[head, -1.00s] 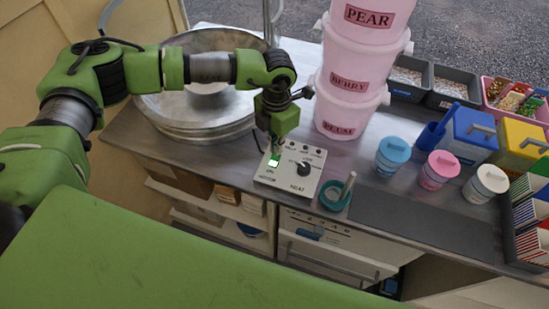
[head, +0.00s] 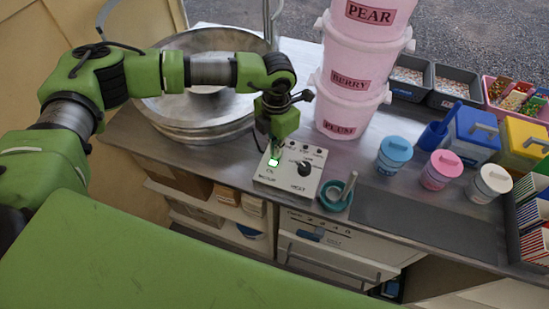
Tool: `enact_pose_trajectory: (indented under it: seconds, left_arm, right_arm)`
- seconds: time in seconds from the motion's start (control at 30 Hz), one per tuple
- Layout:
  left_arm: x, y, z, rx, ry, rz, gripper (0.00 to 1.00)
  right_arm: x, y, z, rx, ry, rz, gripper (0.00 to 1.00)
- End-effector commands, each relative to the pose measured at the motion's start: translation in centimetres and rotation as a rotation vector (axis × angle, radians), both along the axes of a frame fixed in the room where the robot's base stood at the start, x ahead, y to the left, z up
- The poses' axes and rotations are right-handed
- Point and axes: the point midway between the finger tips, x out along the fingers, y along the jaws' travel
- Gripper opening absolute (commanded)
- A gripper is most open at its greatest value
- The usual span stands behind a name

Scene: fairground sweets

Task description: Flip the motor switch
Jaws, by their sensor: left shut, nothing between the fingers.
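The control box (head: 304,192) is a pale panel on the steel counter, with a black heat knob (head: 304,168) at its middle right. The motor switch (head: 273,161) on its left side shows as a lit green rocker. My left gripper (head: 274,146) points down over the switch, its fingers shut and empty. The fingertips are at or just above the switch's far edge; I cannot tell if they touch. The gripper hides part of the box's far left corner. My right gripper is out of view.
A large metal bowl (head: 165,112) stands behind my left arm. Stacked pink tubs (head: 347,85) rise behind the box. A teal cup (head: 331,201) with a pale stick is close to its right. Lidded jars (head: 440,171) stand further right. The dark mat (head: 420,225) is bare.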

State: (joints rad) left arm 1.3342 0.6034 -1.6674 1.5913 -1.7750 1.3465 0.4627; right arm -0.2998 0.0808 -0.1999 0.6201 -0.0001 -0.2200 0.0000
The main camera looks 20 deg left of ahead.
Motion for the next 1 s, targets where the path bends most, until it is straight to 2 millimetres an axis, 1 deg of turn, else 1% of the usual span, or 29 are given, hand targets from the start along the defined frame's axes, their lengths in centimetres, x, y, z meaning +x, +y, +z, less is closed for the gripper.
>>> enact_pose_trajectory:
  seconds: [0.23,0.43,1.0]
  left_arm:
    - [0.0,0.0,-0.5,0.000,0.000,0.000,0.00]
    - [0.0,0.0,0.0,0.001,0.001,0.000,0.00]
    - [0.0,0.0,4.5,0.000,0.000,0.000,0.00]
  right_arm:
    - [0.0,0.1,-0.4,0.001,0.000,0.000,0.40]
    - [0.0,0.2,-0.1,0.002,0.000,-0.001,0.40]
    - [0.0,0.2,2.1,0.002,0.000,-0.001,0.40]
